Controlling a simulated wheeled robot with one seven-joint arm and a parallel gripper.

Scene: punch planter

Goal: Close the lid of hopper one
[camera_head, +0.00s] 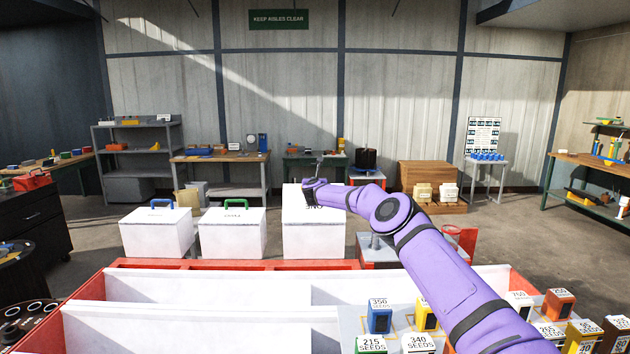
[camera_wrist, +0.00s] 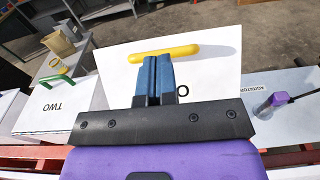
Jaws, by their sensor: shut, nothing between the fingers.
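Hopper one (camera_head: 313,242) is the rightmost of three white boxes in the head view. Its white lid (camera_head: 298,205) appears raised, with its upside-down ONE label facing me. In the wrist view the lid (camera_wrist: 215,65) fills the middle as a tilted white panel with a yellow handle (camera_wrist: 190,50). My gripper (camera_wrist: 158,60) is shut and empty, its blue fingers overlapping the handle and hiding part of the label. I cannot tell whether the fingers touch the lid or handle. In the head view my purple wrist is in front of the lid's right part.
Hopper two (camera_head: 233,238), with a green handle, stands left of hopper one, and a blue-handled white box (camera_head: 157,236) stands farther left. A red-edged white trough (camera_head: 200,288) lies in front. Several seed boxes (camera_head: 380,317) stand at the lower right, near my arm.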

